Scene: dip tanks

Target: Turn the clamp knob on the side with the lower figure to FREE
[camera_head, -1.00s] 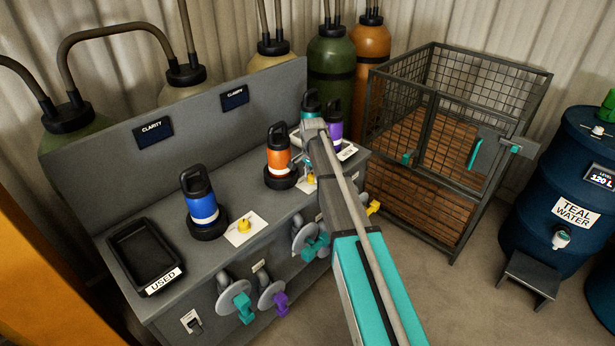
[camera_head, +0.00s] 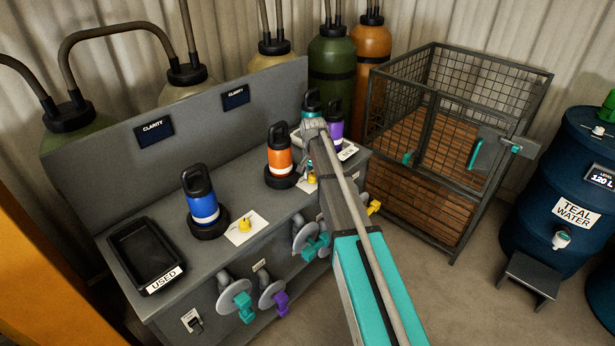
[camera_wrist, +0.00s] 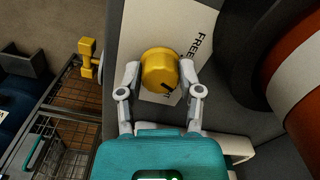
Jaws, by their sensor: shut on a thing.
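In the wrist view my gripper (camera_wrist: 160,83) is shut on a yellow clamp knob (camera_wrist: 159,68), one finger on each side. The knob has a dark pointer mark on its lower right. Beside it is a white plate (camera_wrist: 200,18) with the word FREE; other lettering is partly hidden. In the head view this knob (camera_head: 311,178) shows at the foot of the orange bottle (camera_head: 279,150), partly behind my arm. Another yellow knob (camera_head: 244,225) sits on a white plate by the blue bottle (camera_head: 200,194). Two CLARITY displays (camera_head: 154,131) (camera_head: 235,96) are on the back panel; their figures are unreadable.
A black USED tray (camera_head: 120,246) is at the bench's left end. Teal and purple valve handles (camera_head: 243,307) (camera_head: 281,303) stick out of its front. A teal and a purple bottle (camera_head: 335,124) stand behind my arm. A wire cage (camera_head: 455,150) and a TEAL WATER drum (camera_head: 570,175) are right.

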